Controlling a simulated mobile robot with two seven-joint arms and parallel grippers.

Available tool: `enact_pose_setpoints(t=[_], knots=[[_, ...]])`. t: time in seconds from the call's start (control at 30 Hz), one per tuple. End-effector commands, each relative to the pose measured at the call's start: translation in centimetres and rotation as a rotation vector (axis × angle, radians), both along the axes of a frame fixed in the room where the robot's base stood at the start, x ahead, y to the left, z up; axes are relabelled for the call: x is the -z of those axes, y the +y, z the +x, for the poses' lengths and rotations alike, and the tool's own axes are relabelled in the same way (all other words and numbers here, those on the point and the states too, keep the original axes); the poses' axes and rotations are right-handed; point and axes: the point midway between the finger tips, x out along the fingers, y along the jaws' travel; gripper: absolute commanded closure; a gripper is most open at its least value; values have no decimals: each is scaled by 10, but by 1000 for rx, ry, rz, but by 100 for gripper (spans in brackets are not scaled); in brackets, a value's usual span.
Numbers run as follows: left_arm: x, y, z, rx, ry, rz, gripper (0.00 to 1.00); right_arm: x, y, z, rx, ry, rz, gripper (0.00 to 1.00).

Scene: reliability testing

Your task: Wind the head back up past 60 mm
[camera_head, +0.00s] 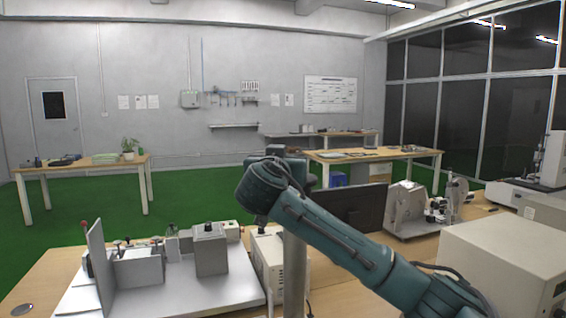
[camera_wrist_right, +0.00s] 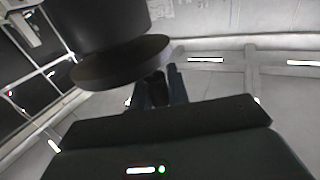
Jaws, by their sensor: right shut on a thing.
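My right arm comes in from the right in the head view, and its bent end hides the gripper there. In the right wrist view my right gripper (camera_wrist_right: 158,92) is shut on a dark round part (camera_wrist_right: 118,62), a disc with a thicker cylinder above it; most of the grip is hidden. A grey upright post (camera_head: 295,275) stands below the arm's end in the head view; I cannot tell whether it carries the head. No millimetre scale or height reading is legible. My left gripper is not in view.
A grey fixture with blocks and a tilted plate (camera_head: 98,265) stands left on the bench. A beige box (camera_head: 505,262) is at the right. A dark monitor (camera_head: 350,208) and another machine (camera_head: 405,208) stand behind my arm. Bare wood (camera_head: 30,285) shows at the front left.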

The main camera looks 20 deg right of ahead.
Motion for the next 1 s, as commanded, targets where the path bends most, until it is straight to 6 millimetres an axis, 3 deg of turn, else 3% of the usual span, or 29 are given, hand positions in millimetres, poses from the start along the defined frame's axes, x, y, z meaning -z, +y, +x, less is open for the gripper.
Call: enact_pose_setpoints(t=[0.47, 1.0], knots=[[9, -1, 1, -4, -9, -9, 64, 5, 1, -4, -134, 0, 5, 100], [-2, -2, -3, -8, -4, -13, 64, -2, -1, -17, -620, -1, 1, 100]])
